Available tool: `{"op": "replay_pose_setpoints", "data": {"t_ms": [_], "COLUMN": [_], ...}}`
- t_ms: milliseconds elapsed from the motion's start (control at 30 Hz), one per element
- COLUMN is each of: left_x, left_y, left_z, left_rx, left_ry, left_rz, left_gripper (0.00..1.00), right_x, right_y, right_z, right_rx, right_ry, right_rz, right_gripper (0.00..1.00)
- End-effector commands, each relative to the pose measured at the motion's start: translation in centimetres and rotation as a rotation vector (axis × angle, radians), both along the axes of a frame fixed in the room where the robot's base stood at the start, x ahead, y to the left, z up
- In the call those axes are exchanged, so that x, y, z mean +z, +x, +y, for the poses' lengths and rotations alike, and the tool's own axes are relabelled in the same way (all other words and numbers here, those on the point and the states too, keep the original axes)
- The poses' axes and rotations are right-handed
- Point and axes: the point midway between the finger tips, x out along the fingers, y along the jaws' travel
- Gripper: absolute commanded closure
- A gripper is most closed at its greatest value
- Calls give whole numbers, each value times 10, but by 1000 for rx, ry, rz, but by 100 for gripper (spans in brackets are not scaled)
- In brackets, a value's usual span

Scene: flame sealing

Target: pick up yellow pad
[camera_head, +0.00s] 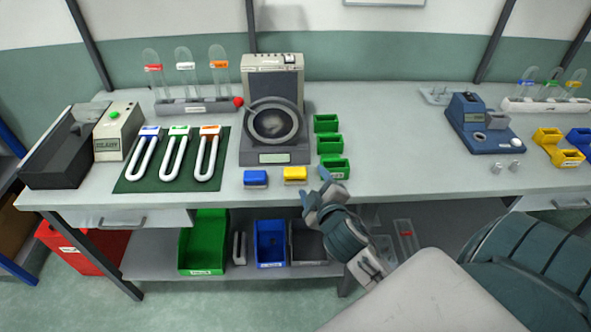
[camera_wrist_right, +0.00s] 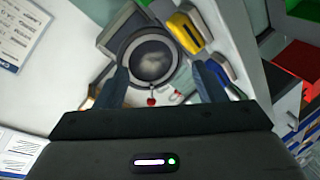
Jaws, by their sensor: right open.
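The yellow pad (camera_head: 295,175) is a small block with a pale base, lying near the front edge of the bench, just right of the blue pad (camera_head: 255,178). In the right wrist view a yellow block (camera_wrist_right: 187,32) shows beyond my fingers, beside the round device. My right gripper (camera_head: 316,190) is open and empty, just right of and in front of the yellow pad, near the bench edge and apart from the pad. Its two dark fingers (camera_wrist_right: 162,80) are spread in the wrist view. My left gripper is not in view.
The grey device with a round plate (camera_head: 275,153) stands behind the pads. Green bins (camera_head: 331,145) stand to its right. A green mat (camera_head: 135,178) with white U-shaped tubes lies left. The bench is clear (camera_head: 400,150) right of the green bins.

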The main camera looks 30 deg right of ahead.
Motion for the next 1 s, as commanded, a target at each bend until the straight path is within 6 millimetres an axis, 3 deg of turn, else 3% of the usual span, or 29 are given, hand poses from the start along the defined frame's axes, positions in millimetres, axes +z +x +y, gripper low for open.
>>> {"op": "replay_pose_setpoints", "data": {"t_ms": [33,100,300,467,600,733,867,1000], "left_x": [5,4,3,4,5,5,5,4], "left_y": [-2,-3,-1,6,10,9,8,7], "left_z": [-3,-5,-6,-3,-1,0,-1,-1], "left_rx": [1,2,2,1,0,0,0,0], "left_ry": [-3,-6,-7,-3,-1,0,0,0], "left_rz": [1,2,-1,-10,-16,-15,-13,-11], "left_gripper": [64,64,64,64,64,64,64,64], "right_x": [46,82,143,170,161,132,94,61], "right_y": [11,24,56,72,83,92,100,104], "right_z": [2,8,41,83,115,122,101,52], "right_rx": [41,101,298,520,759,1022,1329,1689], "right_ry": [-102,-245,-659,-1081,-1471,-1809,-2096,-2296], "right_rz": [-105,-219,-472,-648,-742,-756,-686,-525], "right_gripper": [36,36,36,36,36,36,36,36]}}
